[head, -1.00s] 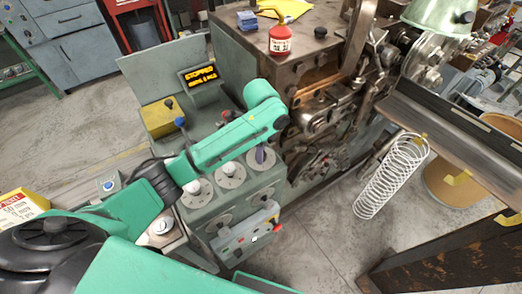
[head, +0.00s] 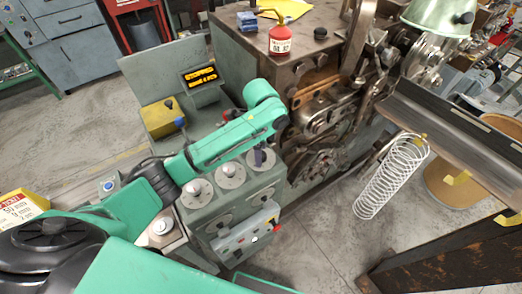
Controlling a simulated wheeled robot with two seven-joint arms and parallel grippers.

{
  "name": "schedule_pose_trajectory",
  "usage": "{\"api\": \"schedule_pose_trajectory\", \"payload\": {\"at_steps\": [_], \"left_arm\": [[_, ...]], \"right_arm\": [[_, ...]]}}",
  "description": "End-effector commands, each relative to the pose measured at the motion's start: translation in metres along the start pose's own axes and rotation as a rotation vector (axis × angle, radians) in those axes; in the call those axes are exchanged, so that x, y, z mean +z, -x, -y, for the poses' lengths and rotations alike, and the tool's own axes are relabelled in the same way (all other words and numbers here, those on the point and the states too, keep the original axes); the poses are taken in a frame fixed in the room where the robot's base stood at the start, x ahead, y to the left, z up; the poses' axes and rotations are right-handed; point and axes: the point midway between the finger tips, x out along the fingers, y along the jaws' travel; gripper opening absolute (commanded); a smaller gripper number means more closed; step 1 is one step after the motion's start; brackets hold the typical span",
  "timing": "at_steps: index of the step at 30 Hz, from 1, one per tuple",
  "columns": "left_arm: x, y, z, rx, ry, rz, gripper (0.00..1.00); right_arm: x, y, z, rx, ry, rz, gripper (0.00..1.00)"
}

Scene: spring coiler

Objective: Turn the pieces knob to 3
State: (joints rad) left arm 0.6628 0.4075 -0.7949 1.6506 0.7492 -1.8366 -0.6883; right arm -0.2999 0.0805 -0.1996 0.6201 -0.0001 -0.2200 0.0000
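The spring coiler's control box (head: 262,186) stands at the centre, with a row of three round light dials on its sloped top. The left dial (head: 197,193) and middle dial (head: 230,176) show grey knobs. The right dial (head: 266,167) is partly covered by a dark upright piece just under my green arm; I cannot tell whether it is a knob or a gripper finger. I cannot read the labels, so I cannot tell which is the pieces knob. My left arm reaches over the box from the left. No gripper is clearly visible.
An amber display (head: 200,76) stands behind the box, beside a yellow box (head: 163,118). A coiled spring (head: 393,175) hangs at the right. A lower panel (head: 245,233) with a red button juts forward. Floor is clear in front.

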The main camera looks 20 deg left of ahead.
Motion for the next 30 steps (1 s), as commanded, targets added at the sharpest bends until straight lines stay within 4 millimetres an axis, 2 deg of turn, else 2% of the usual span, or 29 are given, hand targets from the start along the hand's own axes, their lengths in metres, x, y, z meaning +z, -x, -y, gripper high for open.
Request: {"api": "schedule_pose_trajectory", "payload": {"at_steps": [4, 8, 13, 16, 21, 25, 30], "left_arm": [[0.0, 0.002, 0.0, 0.001, 0.0, 0.0, 0.76], [-0.001, 0.014, 0.0, 0.0, 0.0, -0.001, 0.76], [0.0, 0.056, 0.001, -0.005, -0.002, -0.001, 0.76], [0.002, 0.094, 0.002, -0.009, 0.0, 0.005, 0.76], [0.001, 0.13, 0.001, -0.006, 0.0, 0.003, 0.76], [0.001, 0.143, 0.0, -0.002, 0.001, 0.002, 0.76], [0.0, 0.146, 0.0, 0.001, 0.0, 0.0, 0.76]], "right_arm": [[0.0, -0.001, 0.0, 0.0, 0.0, 0.0, 0.42], [0.001, -0.006, 0.0, 0.0, 0.0, 0.0, 0.42], [0.001, -0.011, 0.001, 0.0, 0.0, 0.0, 0.42], [0.0, 0.002, 0.001, -0.001, 0.0, 0.0, 0.42], [0.0, -0.001, 0.001, -0.001, 0.0, 0.0, 0.42], [0.0, -0.002, 0.001, -0.001, 0.0, 0.0, 0.42], [0.0, -0.002, 0.001, -0.001, 0.0, 0.0, 0.42]]}}
